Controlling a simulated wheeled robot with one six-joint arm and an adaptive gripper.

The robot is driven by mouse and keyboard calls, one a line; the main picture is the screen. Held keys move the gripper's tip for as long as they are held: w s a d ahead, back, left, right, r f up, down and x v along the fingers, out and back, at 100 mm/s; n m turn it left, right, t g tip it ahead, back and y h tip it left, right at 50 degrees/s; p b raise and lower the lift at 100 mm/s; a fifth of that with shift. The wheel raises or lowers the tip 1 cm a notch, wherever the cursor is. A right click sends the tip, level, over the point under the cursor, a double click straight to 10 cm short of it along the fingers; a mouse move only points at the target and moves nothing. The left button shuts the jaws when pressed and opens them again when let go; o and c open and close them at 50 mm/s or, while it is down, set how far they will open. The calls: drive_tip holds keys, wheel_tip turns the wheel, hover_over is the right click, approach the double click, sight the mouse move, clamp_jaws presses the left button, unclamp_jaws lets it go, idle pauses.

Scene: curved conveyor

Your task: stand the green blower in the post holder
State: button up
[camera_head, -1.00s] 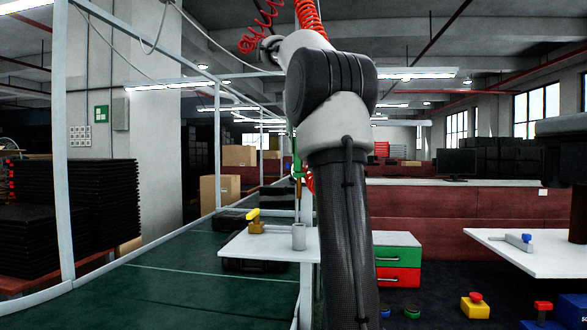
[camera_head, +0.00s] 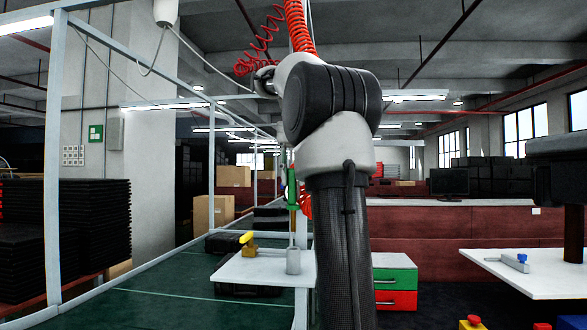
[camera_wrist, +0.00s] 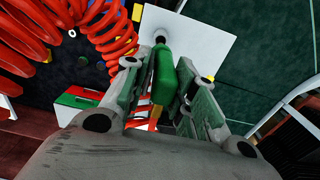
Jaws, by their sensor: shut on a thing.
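The green blower (camera_head: 291,188) hangs upright above the small white shelf, partly hidden by my arm in the head view. A thin stem runs down from it towards the post holder (camera_head: 293,261), a grey upright cylinder at the shelf's right end. I cannot tell whether the stem's tip is inside the holder. In the wrist view my gripper (camera_wrist: 158,66) is shut on the blower (camera_wrist: 165,82), which lies between the two finger pads. The dark, round end of the holder (camera_wrist: 160,40) shows just beyond the blower. In the head view my gripper is mostly hidden.
The white shelf (camera_head: 250,272) also carries a brass valve with a yellow handle (camera_head: 248,241). A green conveyor (camera_head: 160,295) runs to the left. A green-and-red drawer unit (camera_head: 395,276) stands right of my arm. A red coiled hose (camera_wrist: 105,35) hangs close to my gripper.

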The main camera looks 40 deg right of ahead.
sight(294, 205)
drive_tip(key=shift+f, duration=5.05)
drive_tip(key=o, duration=0.9)
drive_tip(key=shift+o, duration=0.2)
wheel_tip(294, 205, up, 12)
